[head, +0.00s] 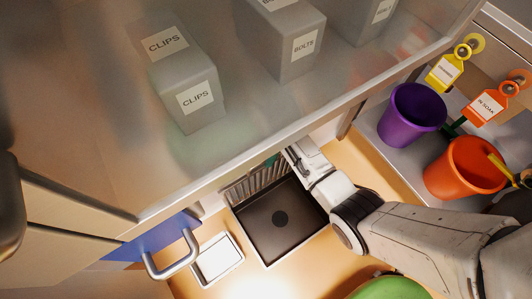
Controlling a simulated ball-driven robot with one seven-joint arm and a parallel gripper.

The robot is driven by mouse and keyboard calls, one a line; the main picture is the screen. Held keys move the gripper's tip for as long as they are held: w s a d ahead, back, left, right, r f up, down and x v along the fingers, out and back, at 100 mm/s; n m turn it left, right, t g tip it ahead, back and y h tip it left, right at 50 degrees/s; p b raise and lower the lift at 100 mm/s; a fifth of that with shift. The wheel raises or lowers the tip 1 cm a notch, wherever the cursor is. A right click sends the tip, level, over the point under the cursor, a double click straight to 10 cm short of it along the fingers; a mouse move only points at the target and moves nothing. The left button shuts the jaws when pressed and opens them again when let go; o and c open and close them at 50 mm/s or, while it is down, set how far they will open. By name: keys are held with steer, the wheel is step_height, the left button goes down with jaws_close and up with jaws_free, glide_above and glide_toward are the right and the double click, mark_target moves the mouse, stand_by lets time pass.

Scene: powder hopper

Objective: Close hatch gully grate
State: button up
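The gully (262,238) is a dark square recess in the orange floor with a light rim and a round dark spot in its middle. The slatted metal grate (256,183) stands raised along the far-left side of the gully, so the gully lies open. My arm comes in from the lower right, and my gripper (291,160) is beside the upper right end of the grate, just under the steel counter edge. Its fingers are too small and partly hidden, so I cannot tell whether they touch the grate.
A steel counter (190,190) with grey boxes labelled CLIPS (185,80) and BOLTS (285,40) overhangs the far side. Purple (412,115) and orange (465,168) buckets stand at right. A bright framed square (217,259), a metal handle (175,262) and a green round thing (390,288) are near.

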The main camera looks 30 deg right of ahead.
jaws_close()
stand_by(0.6)
